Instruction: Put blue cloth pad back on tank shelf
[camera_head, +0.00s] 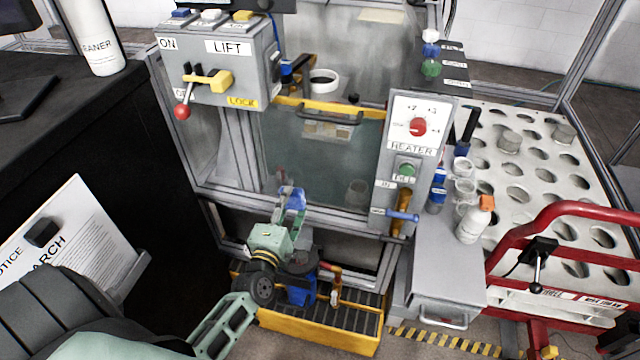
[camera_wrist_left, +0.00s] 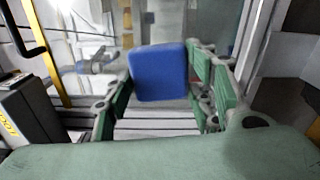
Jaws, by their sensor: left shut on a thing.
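The blue cloth pad (camera_wrist_left: 158,72) shows in the left wrist view between the two green fingers of my left gripper. My left gripper (camera_head: 292,200) is shut on the pad in front of the tank's lower glass in the head view. There, little of the pad can be told from the gripper. The tank (camera_head: 322,165) is a glass-fronted box in a metal frame. I cannot tell which ledge is the tank shelf. My right gripper is not in view.
A grey lever box (camera_head: 215,85) stands at the tank's upper left and a heater panel (camera_head: 413,150) at its right. A yellow-edged grate (camera_head: 320,333) and a red rail (camera_head: 560,212) are nearby.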

